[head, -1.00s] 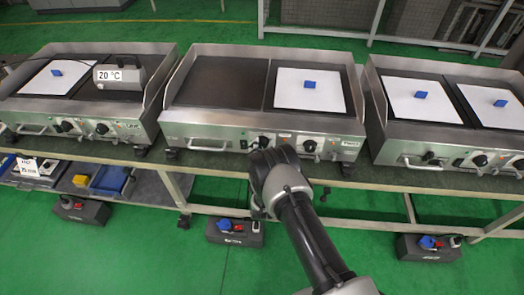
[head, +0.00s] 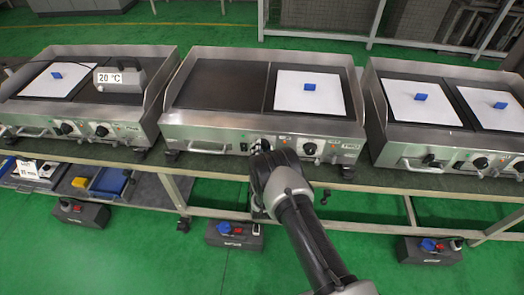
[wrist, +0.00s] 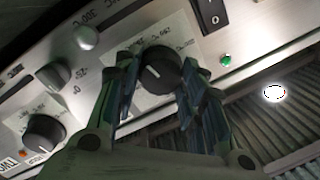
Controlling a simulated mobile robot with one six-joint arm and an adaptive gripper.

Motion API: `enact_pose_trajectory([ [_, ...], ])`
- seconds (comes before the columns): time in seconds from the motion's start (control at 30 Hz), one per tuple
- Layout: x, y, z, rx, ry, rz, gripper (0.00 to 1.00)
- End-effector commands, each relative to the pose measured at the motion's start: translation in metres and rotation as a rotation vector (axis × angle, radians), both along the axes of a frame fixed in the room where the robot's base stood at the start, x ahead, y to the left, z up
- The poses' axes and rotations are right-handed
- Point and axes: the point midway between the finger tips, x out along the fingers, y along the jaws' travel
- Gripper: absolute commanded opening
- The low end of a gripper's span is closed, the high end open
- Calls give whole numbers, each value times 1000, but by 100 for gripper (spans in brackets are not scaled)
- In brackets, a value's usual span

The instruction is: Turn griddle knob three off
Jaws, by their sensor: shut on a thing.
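The middle griddle (head: 220,128) has a steel front panel with two black knobs. Its left knob (wrist: 163,68) is round and black with a pale pointer mark, and sits between my gripper's fingers (wrist: 160,77) in the wrist view. The fingers are closed on it from both sides. In the head view my gripper (head: 262,150) is at this left knob, and my own wrist hides part of it. The right knob (head: 309,149) of the same griddle stands free. It also shows at lower left in the wrist view (wrist: 43,135).
In the wrist view a black rocker switch (wrist: 211,14) and a lit green lamp (wrist: 226,60) are near the knob. Another griddle stands at left (head: 30,122) and one at right (head: 405,140). White plates with blue blocks lie on the griddle tops.

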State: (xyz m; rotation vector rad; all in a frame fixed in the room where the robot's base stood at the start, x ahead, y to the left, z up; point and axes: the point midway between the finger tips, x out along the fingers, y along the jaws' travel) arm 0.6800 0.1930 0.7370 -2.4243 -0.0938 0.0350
Motion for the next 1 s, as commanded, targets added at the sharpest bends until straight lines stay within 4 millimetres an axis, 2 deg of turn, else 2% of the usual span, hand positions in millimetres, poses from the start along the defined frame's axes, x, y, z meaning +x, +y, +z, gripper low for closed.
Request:
enact_pose_trajectory([
  [0.47,0,0,0,-83,3,0,14],
  [1.0,0,0,1,-545,20,1,14],
])
